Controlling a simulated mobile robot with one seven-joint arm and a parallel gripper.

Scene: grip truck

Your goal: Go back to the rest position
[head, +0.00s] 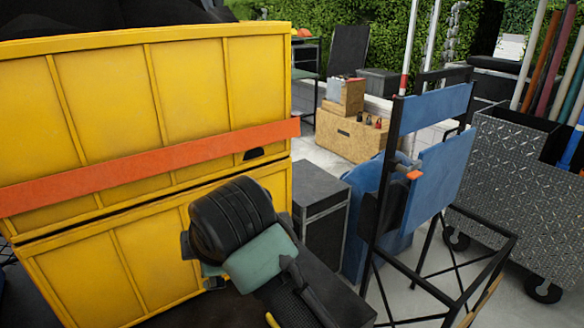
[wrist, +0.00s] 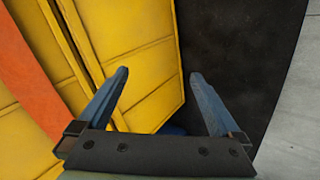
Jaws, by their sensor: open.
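My gripper (wrist: 160,76) shows in the wrist view with its two blue-grey fingers spread apart and nothing between them. Behind the fingers are the yellow container (wrist: 135,50) and a dark flat surface (wrist: 235,50). In the head view my wrist and arm are at the lower middle, in front of the yellow container (head: 95,90); the fingertips are hidden there. An orange strap (head: 150,165) runs across the container's side.
A black case (head: 318,215) stands just right of the container. A blue folding chair (head: 440,165) with a black frame stands further right, beside a metal cart (head: 510,180). A wooden box (head: 348,137) is behind. Grey floor shows between them.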

